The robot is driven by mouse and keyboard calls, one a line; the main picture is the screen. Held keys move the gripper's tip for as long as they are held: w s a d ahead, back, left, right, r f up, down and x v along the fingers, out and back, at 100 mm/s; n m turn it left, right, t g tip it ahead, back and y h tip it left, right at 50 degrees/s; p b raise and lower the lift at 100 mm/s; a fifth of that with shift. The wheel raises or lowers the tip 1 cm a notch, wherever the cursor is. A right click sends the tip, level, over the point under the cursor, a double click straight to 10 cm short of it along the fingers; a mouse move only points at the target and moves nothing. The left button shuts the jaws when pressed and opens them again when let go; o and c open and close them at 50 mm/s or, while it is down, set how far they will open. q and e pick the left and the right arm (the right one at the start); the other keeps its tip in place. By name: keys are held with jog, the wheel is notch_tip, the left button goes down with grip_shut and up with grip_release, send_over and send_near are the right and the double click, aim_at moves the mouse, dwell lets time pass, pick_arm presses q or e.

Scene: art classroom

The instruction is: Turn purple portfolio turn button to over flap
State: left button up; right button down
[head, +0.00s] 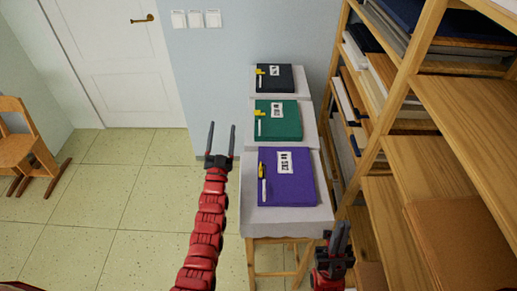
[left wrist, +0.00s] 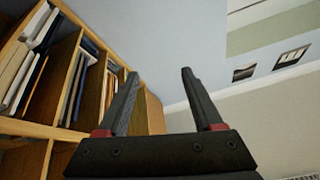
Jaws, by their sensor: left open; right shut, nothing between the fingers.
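The purple portfolio (head: 298,190) lies flat on the nearest light-topped stand in the head view. It has a white label (head: 285,162) with dark marks near its top. A yellow turn button (head: 262,171) sits near its left edge, above a white strip (head: 263,190). The button's exact angle is too small to tell. My left gripper (head: 221,142) is open and empty, left of the portfolio and apart from it. Its open fingers also show in the left wrist view (left wrist: 160,100), facing shelves and wall. My right gripper (head: 339,240) is shut and empty, below and right of the portfolio.
A green portfolio (head: 287,122) and a black portfolio (head: 284,79) lie on stands behind. A wooden shelf (head: 405,90) with boards and folders stands close on the right. A wooden chair (head: 22,145) is at far left. The tiled floor (head: 90,220) on the left is clear.

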pick_arm(q)
jog(key=w+d+f+m+g, duration=0.2)
jog(key=w+d+m+g, duration=0.1)
jog(key=w+d+g, duration=0.4)
jog(key=w+d+f+m+g, duration=0.2)
jog(key=w+f+m+g, duration=0.15)
jog(key=w, duration=0.55)
jog(key=s+d+r+m+g+y, duration=0.1)
jog(key=s+d+r+m+g, duration=0.15)
jog(key=s+r+g, duration=0.55)
jog(key=s+d+r+m+g+y, duration=0.1)
jog(key=s+r+m+g, duration=0.35)
jog(key=s, duration=0.65)
jog(key=b, duration=0.2)
send_over(261, 169)
jog(key=w, duration=0.1)
jog(key=shift+n+g, duration=0.25)
jog(key=shift+g, duration=0.05)
notch_tip(261, 169, down, 14)
jog(key=shift+w+r, duration=0.1)
jog(key=shift+r, duration=0.1)
notch_tip(261, 169, down, 3)
jog(key=shift+a+f, duration=0.1)
jog(key=shift+f, duration=0.05)
jog(key=shift+w+f+b, duration=0.15)
jog(key=shift+f+b, duration=0.15)
jog(key=shift+f, duration=0.3)
